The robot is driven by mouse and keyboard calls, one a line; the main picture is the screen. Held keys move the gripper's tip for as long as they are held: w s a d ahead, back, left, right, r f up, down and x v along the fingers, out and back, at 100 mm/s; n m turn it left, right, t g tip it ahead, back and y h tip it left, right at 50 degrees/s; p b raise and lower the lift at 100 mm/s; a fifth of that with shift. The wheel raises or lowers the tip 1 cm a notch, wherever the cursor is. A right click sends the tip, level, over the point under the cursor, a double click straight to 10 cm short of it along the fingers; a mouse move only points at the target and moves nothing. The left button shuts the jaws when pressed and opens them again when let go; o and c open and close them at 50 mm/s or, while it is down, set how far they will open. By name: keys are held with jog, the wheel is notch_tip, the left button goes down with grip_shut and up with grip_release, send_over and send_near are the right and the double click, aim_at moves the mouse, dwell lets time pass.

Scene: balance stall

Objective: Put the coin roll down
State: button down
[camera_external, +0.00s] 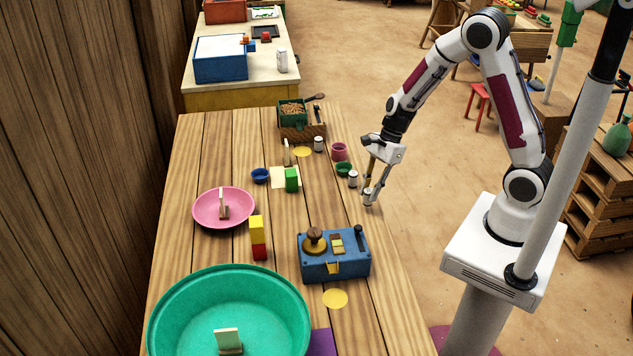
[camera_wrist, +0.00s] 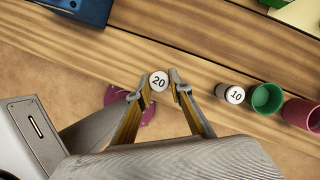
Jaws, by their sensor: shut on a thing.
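My gripper (camera_external: 372,192) is at the right edge of the plank table in the external view. It is shut on a coin roll (camera_external: 367,197), a small cylinder. Whether the held roll touches the table is hard to tell.
A green cup (camera_external: 343,169) and a pink cup (camera_external: 339,151) stand beyond the 10 roll. A blue box (camera_external: 334,266) with a stamp-like knob stands toward the front. A pink bowl (camera_external: 207,216) and a teal bowl (camera_external: 165,303) are at the left. Bare planks lie left of my gripper.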

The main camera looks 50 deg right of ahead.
aim_at(371, 189)
jog(key=shift+r, duration=3.9)
jog(key=shift+f, duration=5.05)
jog(key=shift+w+v, duration=0.15)
jog(key=shift+v, duration=1.4)
jog(key=shift+w+v, duration=0.15)
jog(key=shift+v, duration=1.4)
jog(key=shift+s+d, duration=0.1)
jog(key=shift+r, duration=0.1)
